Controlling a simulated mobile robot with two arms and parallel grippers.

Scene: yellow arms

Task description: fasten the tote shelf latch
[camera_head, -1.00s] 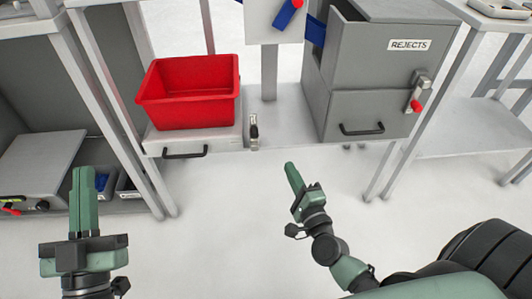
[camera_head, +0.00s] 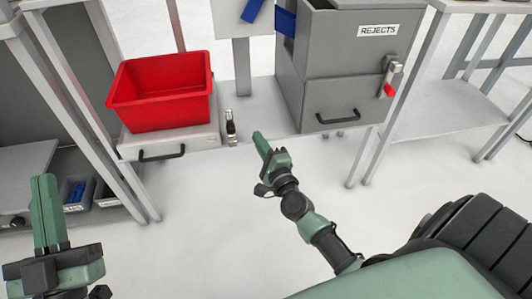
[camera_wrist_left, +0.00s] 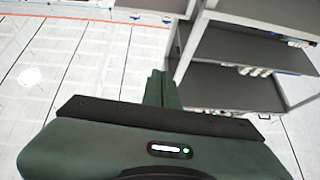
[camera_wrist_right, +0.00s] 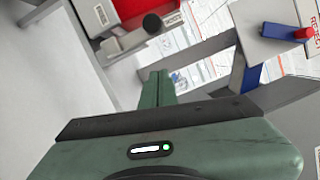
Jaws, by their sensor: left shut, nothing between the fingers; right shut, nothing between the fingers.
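The tote shelf latch (camera_head: 231,127) is a small metal fitting with a black upright handle. It sits at the shelf's front edge, just right of the red tote (camera_head: 160,92). In the right wrist view, what looks like its dark knob (camera_wrist_right: 152,23) shows near the top, before the red tote (camera_wrist_right: 130,8). Whether it is fastened is too small to tell. My right gripper (camera_head: 258,136) is shut and empty, a little right of the latch and apart from it. My left gripper (camera_head: 44,178) is shut and empty at the far left, away from the latch.
The tote stands on a grey shelf with a drawer handle (camera_head: 162,153). A grey REJECTS cabinet (camera_head: 340,60) with a red-tipped latch (camera_head: 390,89) stands to the right. A post with a panel (camera_head: 240,25) rises behind the latch. The floor in front (camera_head: 200,220) is clear.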

